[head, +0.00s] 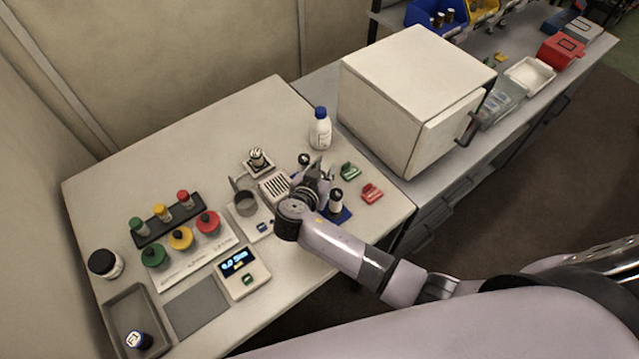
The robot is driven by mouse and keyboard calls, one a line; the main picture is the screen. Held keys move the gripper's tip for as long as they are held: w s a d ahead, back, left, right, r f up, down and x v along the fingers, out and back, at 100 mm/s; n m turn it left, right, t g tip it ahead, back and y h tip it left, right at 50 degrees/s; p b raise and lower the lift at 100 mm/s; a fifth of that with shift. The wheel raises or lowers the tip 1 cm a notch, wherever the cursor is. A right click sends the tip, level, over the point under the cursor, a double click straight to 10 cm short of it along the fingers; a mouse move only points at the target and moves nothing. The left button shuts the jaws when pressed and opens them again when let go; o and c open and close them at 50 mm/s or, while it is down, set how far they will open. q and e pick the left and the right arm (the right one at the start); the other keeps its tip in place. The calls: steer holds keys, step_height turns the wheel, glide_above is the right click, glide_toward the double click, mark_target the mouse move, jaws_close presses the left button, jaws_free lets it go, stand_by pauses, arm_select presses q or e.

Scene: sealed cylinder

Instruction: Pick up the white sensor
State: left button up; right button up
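My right gripper (316,172) is over the right part of the light table (120,190), its arm coming in from the right. It is small and dark here, and I cannot tell whether its fingers are open or hold anything. No thing shows clearly as the white sensor. A small white cylinder with a black top (336,202) stands upright on a blue base just right of the gripper. A small dark-topped item (304,159) is just behind the gripper. The gripper and wrist hide part of the table there. My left gripper is not in view.
A white slotted block (276,187) and a scale with a metal cup (245,204) are left of the gripper. A white bottle with a blue cap (320,130) stands behind it. Green (349,171) and red (372,193) pieces lie to its right. A white cabinet (412,95) stands beyond.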

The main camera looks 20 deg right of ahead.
jaws_close()
stand_by(0.5)
